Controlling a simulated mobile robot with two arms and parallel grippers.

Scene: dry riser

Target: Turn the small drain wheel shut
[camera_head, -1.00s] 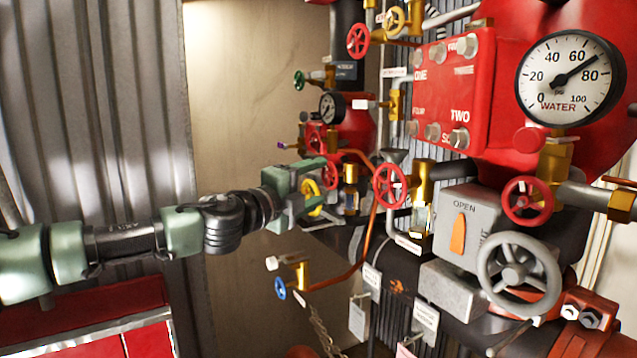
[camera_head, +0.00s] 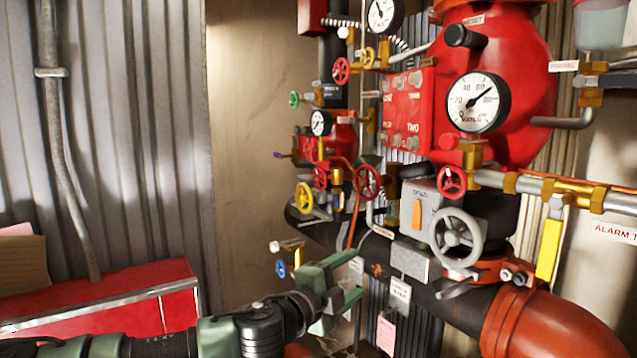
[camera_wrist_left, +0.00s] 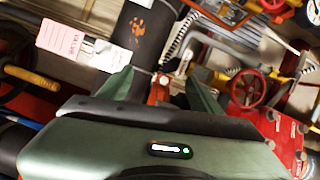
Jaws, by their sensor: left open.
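Several small handwheels sit on the red and brass pipework in the head view; no readable label tells which is the drain wheel. A small blue wheel (camera_head: 281,268) sits low on a brass valve (camera_head: 291,247). A yellow wheel (camera_head: 304,198) and red wheels (camera_head: 367,182) (camera_head: 452,182) are higher up. My left gripper (camera_head: 345,281) is open and empty, to the right of the blue wheel and a little lower, apparently apart from it. The left wrist view shows its open fingers (camera_wrist_left: 160,88) with a red wheel (camera_wrist_left: 247,88) to their right. My right gripper is out of view.
A large grey wheel (camera_head: 456,238) and a grey box with an orange lever (camera_head: 417,215) stand to the right. A thick dark pipe (camera_head: 440,290) runs behind the gripper. Hanging tags (camera_head: 386,337) are close to the fingers. A red cabinet (camera_head: 100,300) is at left.

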